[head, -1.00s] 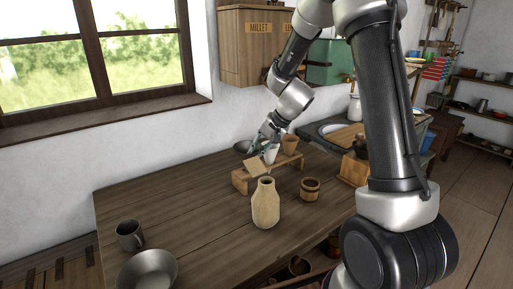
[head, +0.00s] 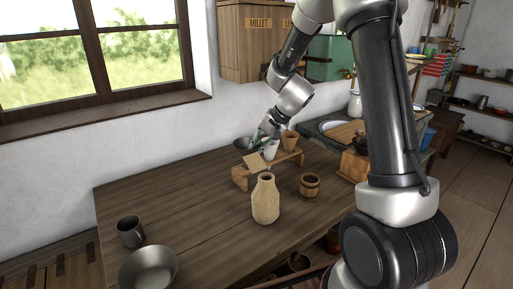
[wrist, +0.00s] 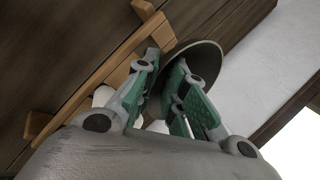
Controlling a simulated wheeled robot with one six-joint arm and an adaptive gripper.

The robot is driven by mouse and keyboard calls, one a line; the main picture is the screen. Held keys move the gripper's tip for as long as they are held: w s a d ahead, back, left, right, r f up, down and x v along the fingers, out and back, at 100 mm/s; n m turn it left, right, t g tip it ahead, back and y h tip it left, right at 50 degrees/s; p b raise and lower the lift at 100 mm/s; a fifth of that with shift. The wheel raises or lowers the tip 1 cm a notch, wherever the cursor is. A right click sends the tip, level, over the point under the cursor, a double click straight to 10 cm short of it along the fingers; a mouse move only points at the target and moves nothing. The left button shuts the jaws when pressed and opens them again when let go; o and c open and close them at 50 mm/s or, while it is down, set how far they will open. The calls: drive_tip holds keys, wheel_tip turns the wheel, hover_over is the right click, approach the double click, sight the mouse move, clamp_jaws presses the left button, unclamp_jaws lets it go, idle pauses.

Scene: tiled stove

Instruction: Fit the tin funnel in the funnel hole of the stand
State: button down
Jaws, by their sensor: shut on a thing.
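The tin funnel (wrist: 205,55) is a dull grey-green cone with a wide round rim. In the wrist view it sits between the two green-padded fingers of my gripper (wrist: 172,85), which is shut on it. In the head view my gripper (head: 264,138) is at the back of the table, over or just behind the wooden stand (head: 240,178); a grey rim (head: 242,143) shows to its left. The stand is a low bench with a flat top; its edge (wrist: 100,75) runs beside the fingers in the wrist view. The funnel hole and the funnel's spout are hidden.
A white vessel (head: 271,151) and a brown cup (head: 290,139) are at the stand, with a tan card (head: 255,162) in front. A pale vase (head: 265,200) and a wooden tub (head: 310,186) stand nearer. A mug (head: 130,231) and bowl (head: 148,268) are front left. Mid-left table is clear.

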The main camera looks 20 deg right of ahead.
drive_tip(key=shift+f, duration=2.45)
drive_tip(key=c, duration=1.4)
unclamp_jaws()
drive_tip(key=v, duration=1.2)
drive_tip(key=shift+s, duration=0.15)
